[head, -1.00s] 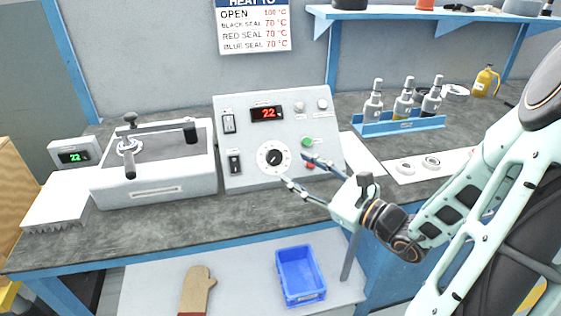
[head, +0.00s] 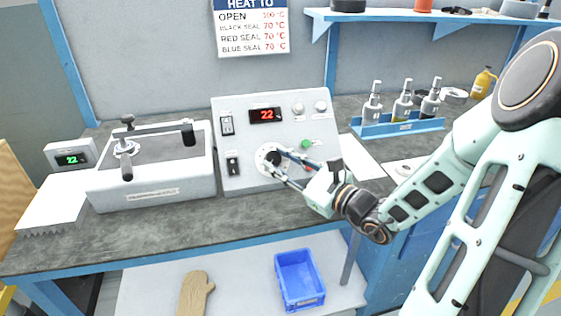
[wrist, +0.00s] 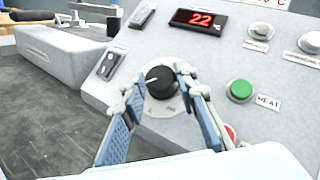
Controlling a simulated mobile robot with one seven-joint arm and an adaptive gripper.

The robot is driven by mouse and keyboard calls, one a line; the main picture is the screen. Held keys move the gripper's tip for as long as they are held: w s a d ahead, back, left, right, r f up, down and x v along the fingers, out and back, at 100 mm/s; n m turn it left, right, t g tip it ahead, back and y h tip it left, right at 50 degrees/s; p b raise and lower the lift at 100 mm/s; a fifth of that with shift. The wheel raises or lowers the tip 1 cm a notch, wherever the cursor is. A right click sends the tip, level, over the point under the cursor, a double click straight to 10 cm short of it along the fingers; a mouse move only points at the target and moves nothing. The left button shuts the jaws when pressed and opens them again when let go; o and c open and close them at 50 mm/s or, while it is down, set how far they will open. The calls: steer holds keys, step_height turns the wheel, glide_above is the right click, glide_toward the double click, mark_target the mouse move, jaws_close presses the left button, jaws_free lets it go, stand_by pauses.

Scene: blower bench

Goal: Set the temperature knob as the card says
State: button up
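The temperature knob (wrist: 160,82) is black with a white pointer line, on a white dial on the sloped grey control panel (head: 240,110). In the head view my gripper (head: 272,164) covers part of the dial. The card (head: 252,28) on the wall reads HEAT TO, OPEN 100 °C, and black, red and blue seal 70 °C. The red display (head: 265,115) reads 22.
A green HEAT button (wrist: 240,90) is right of the knob, with a red button (wrist: 230,132) below it. Two rocker switches sit left.

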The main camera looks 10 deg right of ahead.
steer(key=c, duration=0.4)
steer(key=shift+m+t+h, duration=0.4)
steer(key=shift+m, duration=0.1)
steer(key=shift+a+m+p, duration=0.15)
steer(key=shift+m+p, duration=0.15)
steer(key=shift+p, duration=0.05)
steer(key=m+h+p, duration=0.1)
steer(key=p, duration=0.1)
steer(key=m+t+h+p, duration=0.1)
steer(key=p, duration=0.1)
steer(key=shift+s+a+r+m+t, duration=0.1)
steer(key=shift+r+m+t, duration=0.1)
steer(key=shift+m+t, duration=0.1)
steer(key=m+t+h+p, duration=0.1)
steer(key=m+p, duration=0.1)
steer(key=p, duration=0.1)
steer(key=shift+a+f+h+p, duration=0.1)
steer(key=shift+f+h+p, duration=0.05)
steer(key=shift+h+p, duration=0.25)
steer(key=shift+a+f+m+t+h+p, duration=0.15)
steer(key=shift+m+h+p, duration=0.25)
steer(key=shift+m+h, duration=0.2)
steer(key=shift+d+f+m+t+h+p, duration=0.15)
steer(key=shift+m+h+p, duration=0.2)
steer(key=shift+m+h, duration=0.25)
steer(key=shift+a+m+h, duration=0.1)
steer(key=shift+m+h, duration=0.2)
steer(key=shift+m, duration=0.2)
